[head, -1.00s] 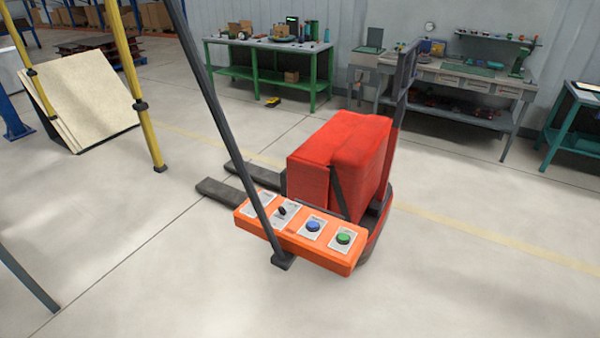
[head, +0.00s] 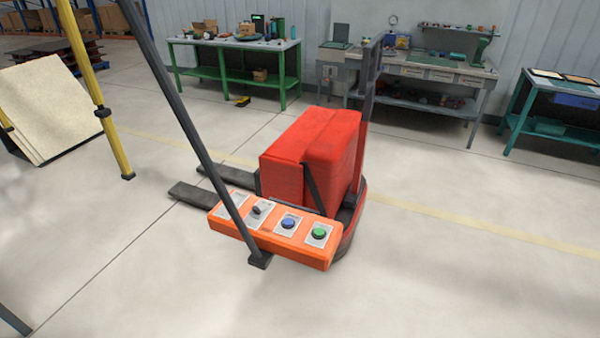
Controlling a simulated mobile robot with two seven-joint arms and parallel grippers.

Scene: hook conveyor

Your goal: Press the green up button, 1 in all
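The green button (head: 319,233) sits on a pale plate at the right end of the orange control box (head: 300,249). The box is fixed to a dark slanted post (head: 195,140). Neither of my grippers shows in the head view, so their state and distance to the button are hidden.
A red pallet truck (head: 315,155) with dark forks (head: 190,195) stands just behind the box. A yellow post (head: 103,112) and leaning boards (head: 40,110) are at left. Workbenches (head: 235,65) line the back wall. The floor in front and right is clear.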

